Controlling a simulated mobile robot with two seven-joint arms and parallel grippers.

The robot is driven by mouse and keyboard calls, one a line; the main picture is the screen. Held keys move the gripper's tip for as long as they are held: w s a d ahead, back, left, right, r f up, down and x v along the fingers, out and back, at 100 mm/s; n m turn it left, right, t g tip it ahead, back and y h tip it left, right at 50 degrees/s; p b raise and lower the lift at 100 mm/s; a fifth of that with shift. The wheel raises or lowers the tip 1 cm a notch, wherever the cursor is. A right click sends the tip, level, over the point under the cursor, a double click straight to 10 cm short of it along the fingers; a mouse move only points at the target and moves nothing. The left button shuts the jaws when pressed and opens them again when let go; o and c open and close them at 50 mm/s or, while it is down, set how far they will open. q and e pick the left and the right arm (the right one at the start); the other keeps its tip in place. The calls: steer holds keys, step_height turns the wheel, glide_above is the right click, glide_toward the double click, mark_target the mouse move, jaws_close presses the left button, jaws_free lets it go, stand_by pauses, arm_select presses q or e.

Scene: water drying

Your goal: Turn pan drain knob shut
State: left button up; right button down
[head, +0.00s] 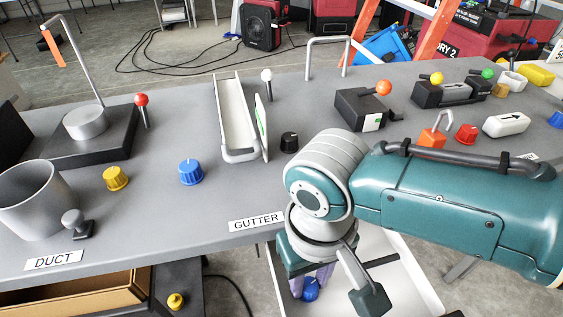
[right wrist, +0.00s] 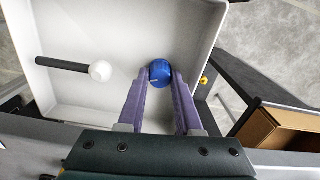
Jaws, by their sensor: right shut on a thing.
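The pan is a white open tray, seen below the table's front edge in the head view (head: 400,270) and from above in the right wrist view (right wrist: 95,110). A blue ribbed knob (right wrist: 160,72) sits at the pan's right side in the right wrist view; it also shows low in the head view (head: 311,290). My right gripper (right wrist: 160,80) has its purple fingers on both sides of this knob, shut on it. In the head view the right gripper (head: 311,281) points down past the table edge, partly hidden by the wrist. My left gripper is out of view.
A dark lever with a white ball end (right wrist: 100,71) lies across the pan's left part. A brown box (right wrist: 285,130) stands to the right of the pan. The grey table (head: 150,215) carries a gutter channel (head: 236,115), a grey cup (head: 38,203) and several knobs.

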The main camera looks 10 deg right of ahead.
steer(key=n, duration=0.3)
steer(key=shift+n+p, duration=0.4)
steer(key=n, duration=0.2)
steer(key=shift+n, duration=0.4)
steer(key=n, duration=0.3)
steer(key=shift+a+p, duration=0.1)
steer(key=shift+p, duration=0.2)
steer(key=shift+n, duration=2.2)
steer(key=c, duration=0.6)
jaws_free()
steer(key=shift+r, duration=0.1)
